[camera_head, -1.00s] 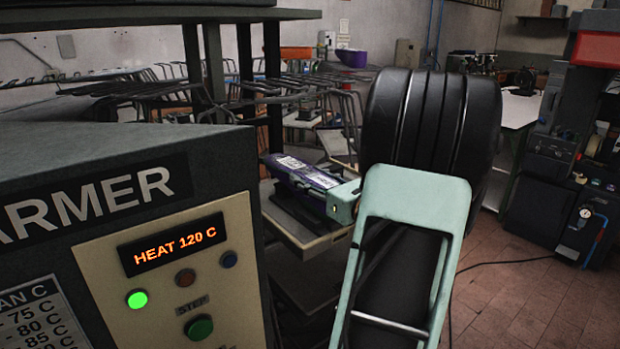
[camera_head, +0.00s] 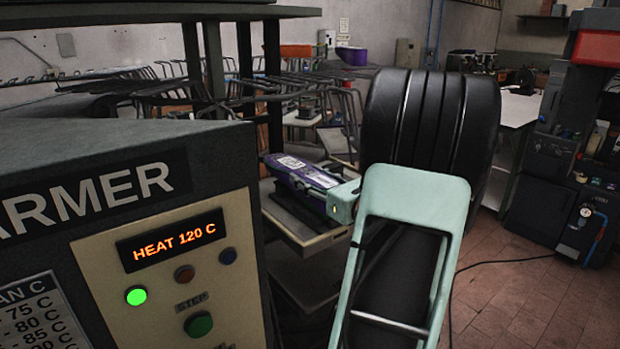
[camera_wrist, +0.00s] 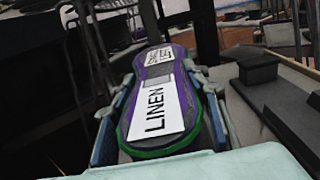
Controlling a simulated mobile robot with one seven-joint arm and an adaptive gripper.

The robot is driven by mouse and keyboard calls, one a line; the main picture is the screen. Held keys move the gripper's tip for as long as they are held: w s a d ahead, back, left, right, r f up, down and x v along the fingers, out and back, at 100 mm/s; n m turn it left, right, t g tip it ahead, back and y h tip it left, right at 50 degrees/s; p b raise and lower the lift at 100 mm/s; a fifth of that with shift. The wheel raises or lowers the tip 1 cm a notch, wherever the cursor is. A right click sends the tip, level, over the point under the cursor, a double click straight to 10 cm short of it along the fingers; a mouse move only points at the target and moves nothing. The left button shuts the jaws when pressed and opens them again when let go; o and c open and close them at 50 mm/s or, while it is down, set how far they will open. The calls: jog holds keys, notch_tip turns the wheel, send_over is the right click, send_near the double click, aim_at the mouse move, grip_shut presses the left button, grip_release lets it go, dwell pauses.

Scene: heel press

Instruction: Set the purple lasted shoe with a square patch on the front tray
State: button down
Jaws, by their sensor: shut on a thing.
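The purple shoe (camera_head: 300,174) is in my gripper, beyond the warmer's right side. In the wrist view the shoe (camera_wrist: 160,98) lies sole toward the camera, with a green edge and white labels, one reading LINEN. My gripper (camera_wrist: 160,80) has a finger against each side of it. The gripper's pale green body (camera_head: 343,203) shows in the head view.
The warmer (camera_head: 110,190), reading HEAT 120 C, fills the left close by. A dark block (camera_wrist: 258,68) stands on the surface right of the shoe in the wrist view. Wire racks (camera_head: 180,88) stand behind. A dark machine (camera_head: 565,150) is at right, with open floor before it.

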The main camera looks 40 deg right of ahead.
jog(key=shift+f+b, duration=0.25)
jog(key=shift+b, duration=0.05)
jog(key=c, duration=1.1)
grip_release()
jog(key=shift+o, duration=0.4)
jog(key=shift+f, duration=0.2)
jog(key=shift+s, duration=0.15)
jog(key=s+a, duration=0.1)
jog(key=s, duration=1)
jog(key=shift+s+a+r, duration=0.15)
jog(key=shift+s, duration=0.2)
